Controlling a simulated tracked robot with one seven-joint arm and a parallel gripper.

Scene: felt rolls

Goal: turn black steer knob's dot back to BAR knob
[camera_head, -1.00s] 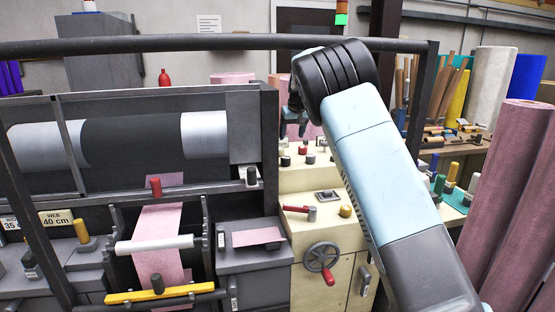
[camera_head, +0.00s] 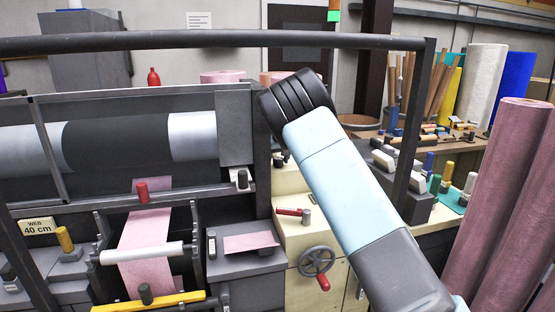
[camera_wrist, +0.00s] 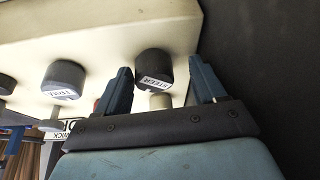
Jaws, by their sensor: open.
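In the wrist view, the black steer knob (camera_wrist: 153,63), with a white label that seems to read STEER, stands on a cream panel (camera_wrist: 110,30). My gripper (camera_wrist: 161,72) is open, with one blue finger to each side of this knob. I cannot tell whether the fingers touch it. I cannot make out a dot on it. A pale knob (camera_wrist: 160,101) lies just below it in the picture. Another dark labelled knob (camera_wrist: 64,78) is to the left. I cannot tell which knob is BAR. In the head view my arm hides the gripper and the steer knob.
The cream cabinet carries a red-handled lever (camera_head: 290,211) and a handwheel (camera_head: 317,262). The dark machine frame (camera_head: 262,150) stands close left of my arm. A grey box with pale levers (camera_head: 405,185) is right of it. Pink rolls (camera_head: 515,190) stand at far right.

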